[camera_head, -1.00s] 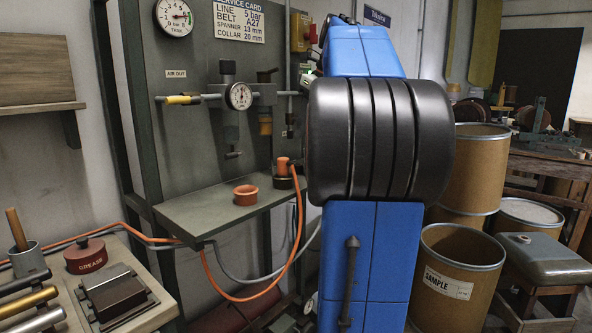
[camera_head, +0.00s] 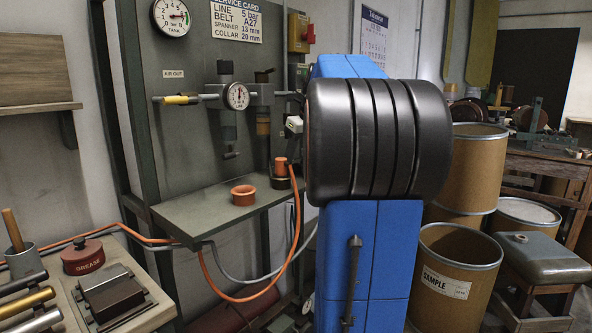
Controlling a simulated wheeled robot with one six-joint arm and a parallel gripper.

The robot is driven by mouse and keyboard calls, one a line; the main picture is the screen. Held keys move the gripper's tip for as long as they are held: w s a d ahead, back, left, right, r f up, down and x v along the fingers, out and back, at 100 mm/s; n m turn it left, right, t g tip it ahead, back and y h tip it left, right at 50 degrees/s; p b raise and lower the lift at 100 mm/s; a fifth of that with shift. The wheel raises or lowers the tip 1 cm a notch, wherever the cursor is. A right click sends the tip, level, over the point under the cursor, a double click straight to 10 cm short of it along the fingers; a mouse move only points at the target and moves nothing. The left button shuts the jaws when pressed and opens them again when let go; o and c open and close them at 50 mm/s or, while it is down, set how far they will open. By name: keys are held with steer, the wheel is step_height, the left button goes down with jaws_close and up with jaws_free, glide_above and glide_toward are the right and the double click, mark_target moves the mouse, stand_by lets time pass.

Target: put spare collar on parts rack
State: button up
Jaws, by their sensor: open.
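An orange-red ring (camera_head: 243,195), which may be the spare collar, lies on the green-grey shelf (camera_head: 205,212) below the panel. I cannot tell for sure that it is the collar. No rack is plainly marked; several metal rods (camera_head: 28,298) lie side by side at the lower left. My blue and black arm fills the middle of the view. My gripper does not show; it may be hidden behind the arm. A small pale part (camera_head: 294,124) sticks out left of the black joint, beside the panel's pipework.
An orange hose (camera_head: 297,225) hangs from a fitting (camera_head: 281,172) at the shelf's right end and loops below. A grease tin (camera_head: 83,257) and dark block (camera_head: 113,298) sit on the left bench. A bare wooden shelf (camera_head: 35,109) is above. Drums (camera_head: 452,283) crowd the right.

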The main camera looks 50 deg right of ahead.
steer(key=shift+w+f, duration=0.1)
steer(key=shift+f, duration=0.1)
steer(key=c, duration=1.2)
steer(key=shift+r, duration=0.15)
steer(key=shift+c, duration=0.2)
